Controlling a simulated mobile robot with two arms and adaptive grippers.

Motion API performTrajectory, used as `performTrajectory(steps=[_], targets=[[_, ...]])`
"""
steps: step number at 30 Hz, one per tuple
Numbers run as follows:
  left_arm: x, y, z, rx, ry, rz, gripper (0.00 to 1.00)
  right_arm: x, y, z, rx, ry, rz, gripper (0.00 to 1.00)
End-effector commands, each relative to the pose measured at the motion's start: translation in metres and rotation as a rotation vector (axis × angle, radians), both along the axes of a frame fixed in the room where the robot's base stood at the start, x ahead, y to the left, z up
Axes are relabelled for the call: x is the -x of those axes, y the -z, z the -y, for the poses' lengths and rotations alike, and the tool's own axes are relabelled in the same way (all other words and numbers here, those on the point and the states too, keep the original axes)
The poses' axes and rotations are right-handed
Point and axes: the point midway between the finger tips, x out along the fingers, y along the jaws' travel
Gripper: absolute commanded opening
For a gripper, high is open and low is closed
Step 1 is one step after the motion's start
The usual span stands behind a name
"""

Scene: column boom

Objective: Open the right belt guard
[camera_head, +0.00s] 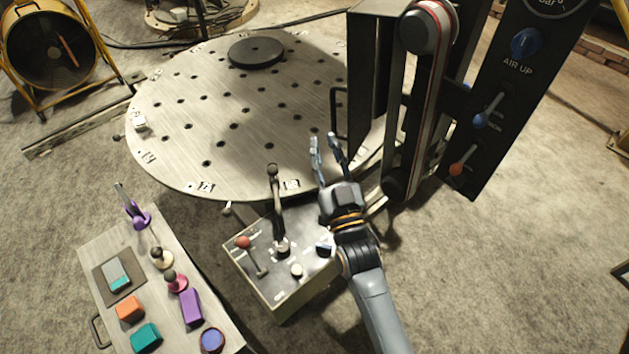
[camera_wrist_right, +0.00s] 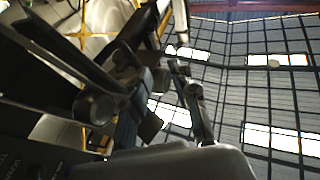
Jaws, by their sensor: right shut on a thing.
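The right belt guard (camera_head: 368,70) is a dark upright panel with a black bar handle (camera_head: 334,108) on its left side. It stands to the left of the belt (camera_head: 428,90), which shows uncovered between its upper and lower pulleys. My right gripper (camera_head: 325,140) is at the lower end of the handle, shut on it; the exact contact is hard to see. In the right wrist view a finger (camera_wrist_right: 197,112) shows beside dark bars and a round end. My left gripper is in neither view.
A round perforated table (camera_head: 220,110) with a black disc lies left of the guard. A lever box (camera_head: 280,262) stands below my gripper, beside a bench (camera_head: 100,255) with coloured blocks. A black control panel (camera_head: 515,95) stands right of the belt.

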Motion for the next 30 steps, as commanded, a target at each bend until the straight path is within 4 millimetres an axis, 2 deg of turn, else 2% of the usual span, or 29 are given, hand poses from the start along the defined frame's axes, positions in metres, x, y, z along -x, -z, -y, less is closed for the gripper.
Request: performTrajectory(steps=[10,19,30], targets=[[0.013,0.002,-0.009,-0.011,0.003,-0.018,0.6,0.019,0.003,-0.003,-0.003,0.01,0.017,0.21],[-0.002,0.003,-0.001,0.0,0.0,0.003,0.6,0.037,0.012,-0.01,-0.005,0.009,0.019,0.21],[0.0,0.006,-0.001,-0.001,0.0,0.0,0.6,0.058,0.022,-0.019,-0.006,0.011,0.02,0.21]])
